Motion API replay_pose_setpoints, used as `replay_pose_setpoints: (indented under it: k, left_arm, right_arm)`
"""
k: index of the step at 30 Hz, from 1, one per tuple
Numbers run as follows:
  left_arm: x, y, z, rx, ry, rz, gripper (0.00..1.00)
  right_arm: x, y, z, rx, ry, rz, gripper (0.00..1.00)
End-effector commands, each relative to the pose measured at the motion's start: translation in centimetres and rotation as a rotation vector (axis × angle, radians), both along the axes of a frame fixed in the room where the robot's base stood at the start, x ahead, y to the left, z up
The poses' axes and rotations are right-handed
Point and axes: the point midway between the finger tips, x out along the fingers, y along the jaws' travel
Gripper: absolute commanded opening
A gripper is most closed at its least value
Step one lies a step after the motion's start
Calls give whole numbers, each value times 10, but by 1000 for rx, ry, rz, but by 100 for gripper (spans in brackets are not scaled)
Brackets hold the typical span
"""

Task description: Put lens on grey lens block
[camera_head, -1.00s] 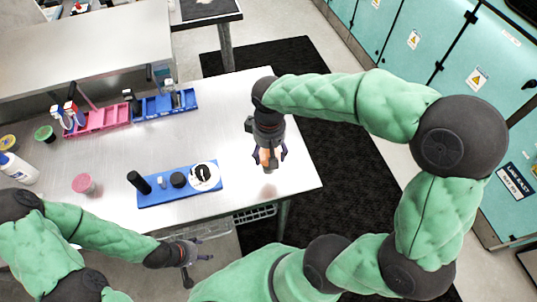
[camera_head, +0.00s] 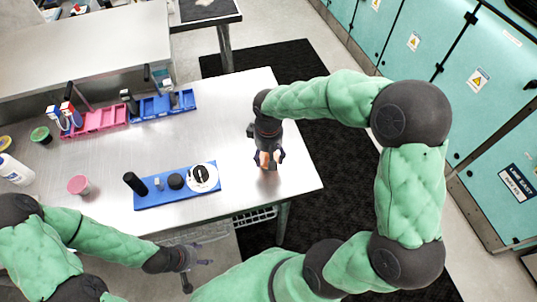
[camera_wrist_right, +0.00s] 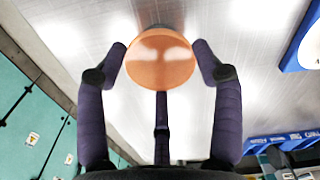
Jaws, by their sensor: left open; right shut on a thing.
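My right gripper (camera_head: 268,162) is shut on an orange, round, shiny disc, the lens (camera_wrist_right: 160,58), which sits between its dark fingers in the wrist view. In the head view the lens (camera_head: 265,159) shows small over the right part of the steel table, right of the blue tray (camera_head: 150,201). The tray bears a black cylinder (camera_head: 136,183), a small light grey piece (camera_head: 158,184), a dark round puck (camera_head: 176,181) and a white disc with a black mark (camera_head: 203,178). I cannot tell which is the grey lens block. My left gripper (camera_head: 204,262) is open and empty off the table's front edge.
A pink-lidded jar (camera_head: 79,185), a green-lidded jar (camera_head: 41,135) and a white bottle (camera_head: 14,168) stand at the left. Pink (camera_head: 92,125) and blue (camera_head: 152,108) racks stand at the back. The table (camera_head: 232,130) is clear behind the blue tray.

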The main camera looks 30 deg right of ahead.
Motion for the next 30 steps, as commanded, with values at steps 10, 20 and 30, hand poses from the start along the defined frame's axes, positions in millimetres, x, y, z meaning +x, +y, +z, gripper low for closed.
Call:
replay_pose_setpoints:
  k: [10, 20, 30]
  left_arm:
    - [0, 0, -2, 0, 0, 0, 62]
    - [0, 0, -1, 0, 0, 0, 62]
    - [0, 0, 12, 0, 0, 0, 62]
  right_arm:
    - [0, 0, -3, 0, 1, 0, 91]
    - [0, 0, -2, 0, 0, 0, 91]
    - [1, 0, 47, 0, -4, 1, 91]
